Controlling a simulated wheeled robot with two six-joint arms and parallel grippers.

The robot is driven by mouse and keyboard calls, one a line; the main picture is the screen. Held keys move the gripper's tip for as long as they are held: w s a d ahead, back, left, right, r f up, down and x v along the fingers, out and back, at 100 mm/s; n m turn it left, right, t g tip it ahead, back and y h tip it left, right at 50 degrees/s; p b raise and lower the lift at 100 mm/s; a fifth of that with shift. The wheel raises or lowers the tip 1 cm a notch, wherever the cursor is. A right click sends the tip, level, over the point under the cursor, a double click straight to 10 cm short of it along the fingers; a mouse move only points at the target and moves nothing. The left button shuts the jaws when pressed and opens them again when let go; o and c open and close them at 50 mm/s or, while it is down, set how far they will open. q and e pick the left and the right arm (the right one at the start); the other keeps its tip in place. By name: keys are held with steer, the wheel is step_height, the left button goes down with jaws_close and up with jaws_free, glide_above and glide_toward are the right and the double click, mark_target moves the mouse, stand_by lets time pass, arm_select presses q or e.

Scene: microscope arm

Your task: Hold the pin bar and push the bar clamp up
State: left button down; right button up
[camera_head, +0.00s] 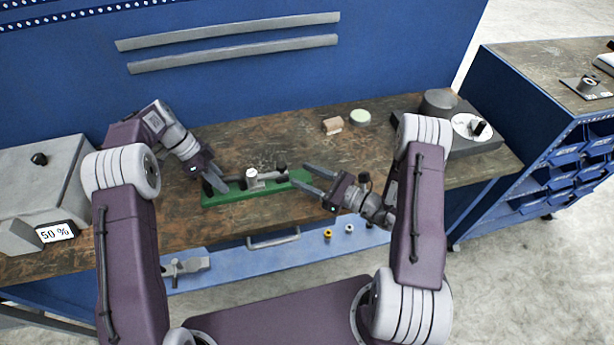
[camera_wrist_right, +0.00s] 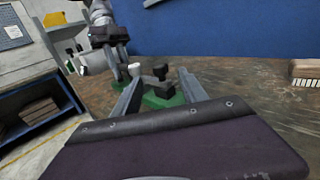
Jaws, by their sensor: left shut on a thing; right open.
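A green base (camera_head: 232,197) lies on the workbench and carries a thin grey pin bar (camera_head: 267,176) lengthwise. A pale, round-topped piece (camera_head: 252,178) sits at the bar's middle, and a dark knobbed piece (camera_head: 281,168) stands near its right end; I cannot tell for sure which is the bar clamp. My left gripper (camera_head: 217,184) is shut at the bar's left end, whose contact is partly hidden by the fingers. My right gripper (camera_head: 305,177) is open and empty beside the base's right end. In the right wrist view, the dark knobbed piece (camera_wrist_right: 160,82) shows between its fingers.
A grey box with a "50 %" display (camera_head: 55,232) stands at the left. A grey device (camera_head: 470,128) stands at the back right. Bench around the base is mostly clear.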

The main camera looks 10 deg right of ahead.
steer(key=shift+s+d, duration=0.2)
arm_select(q)
steer(key=c, duration=1.2)
jaws_free()
steer(key=shift+o, duration=0.2)
steer(key=shift+r, duration=0.1)
